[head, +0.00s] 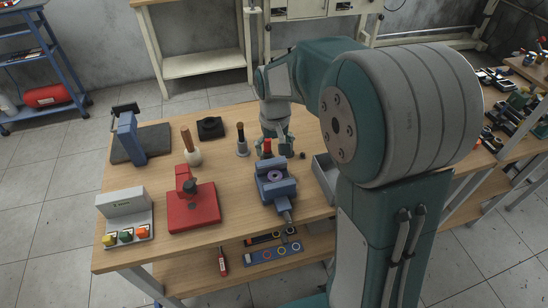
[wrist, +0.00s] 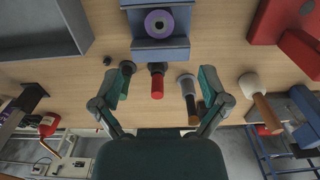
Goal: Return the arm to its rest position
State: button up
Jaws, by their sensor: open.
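My arm reaches out over the wooden workbench (head: 140,180) in the head view. My gripper (head: 272,150) hangs at its end, pointing down behind the blue vise (head: 275,183). In the wrist view the two fingers of my gripper (wrist: 160,88) are spread wide apart and nothing is clamped between them. A red-handled piece (wrist: 157,86) shows in the gap between the fingers. A grey cylinder with a brown end (wrist: 188,88) shows close to the right finger, and a dark green round piece (wrist: 127,68) by the left one. I cannot tell whether either touches a finger.
A red press (head: 193,205), a wooden-handled mallet (head: 191,150), a black block (head: 210,127) and a button box (head: 125,215) stand to the left. A grey tray (head: 325,175) lies right of the vise, partly behind my arm.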

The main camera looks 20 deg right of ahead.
jog(key=shift+r, duration=0.25)
jog(key=s+r+t, duration=0.2)
jog(key=s+r, duration=0.3)
jog(key=s, duration=0.5)
jog(key=s+r+t, duration=0.3)
jog(key=s+r, duration=0.3)
jog(key=s, duration=0.5)
jog(key=shift+t, duration=0.3)
jog(key=shift+c, duration=0.3)
